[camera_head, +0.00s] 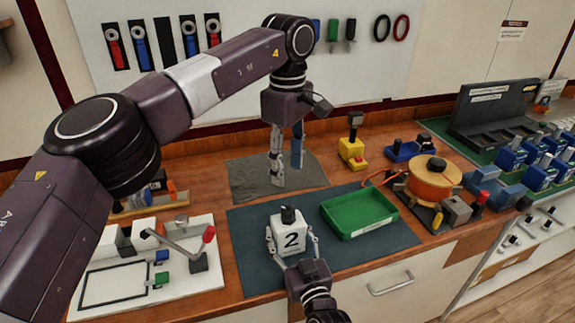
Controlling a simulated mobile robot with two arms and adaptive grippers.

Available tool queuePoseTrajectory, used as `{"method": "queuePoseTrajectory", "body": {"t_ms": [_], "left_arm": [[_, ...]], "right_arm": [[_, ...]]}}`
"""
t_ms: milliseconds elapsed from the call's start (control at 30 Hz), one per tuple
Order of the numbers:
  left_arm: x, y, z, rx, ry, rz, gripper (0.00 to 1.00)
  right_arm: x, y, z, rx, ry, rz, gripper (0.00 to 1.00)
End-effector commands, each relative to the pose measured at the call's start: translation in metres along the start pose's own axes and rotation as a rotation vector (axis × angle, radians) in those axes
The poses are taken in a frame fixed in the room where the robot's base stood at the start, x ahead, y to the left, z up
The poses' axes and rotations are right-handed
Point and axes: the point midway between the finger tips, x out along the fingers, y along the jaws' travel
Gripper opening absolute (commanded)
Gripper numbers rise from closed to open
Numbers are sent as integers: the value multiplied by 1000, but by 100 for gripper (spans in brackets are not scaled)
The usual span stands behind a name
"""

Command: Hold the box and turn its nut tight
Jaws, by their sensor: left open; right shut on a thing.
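The white box (291,238), marked with a black 2, stands upright on the dark blue mat (246,270). A black nut (288,214) sits on its top; its thread is too small to make out. My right gripper (292,243) comes from the front edge and is shut on the box, one finger at each side. My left gripper (285,168) points down, open and empty, above and behind the box, in front of the grey cloth. It is apart from the nut.
A green tray (358,211) lies just right of the box. A grey cloth (245,178) lies behind. A white fixture board (130,285) with a red-tipped lever is at left. An orange round device (434,178) and several blue breakers (538,172) stand at right.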

Motion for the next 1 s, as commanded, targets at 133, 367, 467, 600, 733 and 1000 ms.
{"method": "queuePoseTrajectory", "body": {"t_ms": [133, 367, 467, 600, 733, 1000], "left_arm": [[0, 0, 0, 0, 0, 0, 43], [0, 0, 0, 0, 0, 0, 43], [0, 0, 0, 0, 0, 0, 43], [0, 0, 0, 0, 0, 0, 43], [0, 0, 0, 0, 0, 0, 43], [0, 0, 0, 0, 0, 0, 43]], "right_arm": [[0, 0, 2, -1, -4, -1, 66], [0, 0, 1, 0, -2, 0, 76], [0, 0, 0, 0, -1, 0, 76], [-5, 0, 1, 0, -1, 0, 76], [-21, 0, 2, 0, -3, 0, 76], [-76, 0, 2, -1, -4, -1, 76]]}}
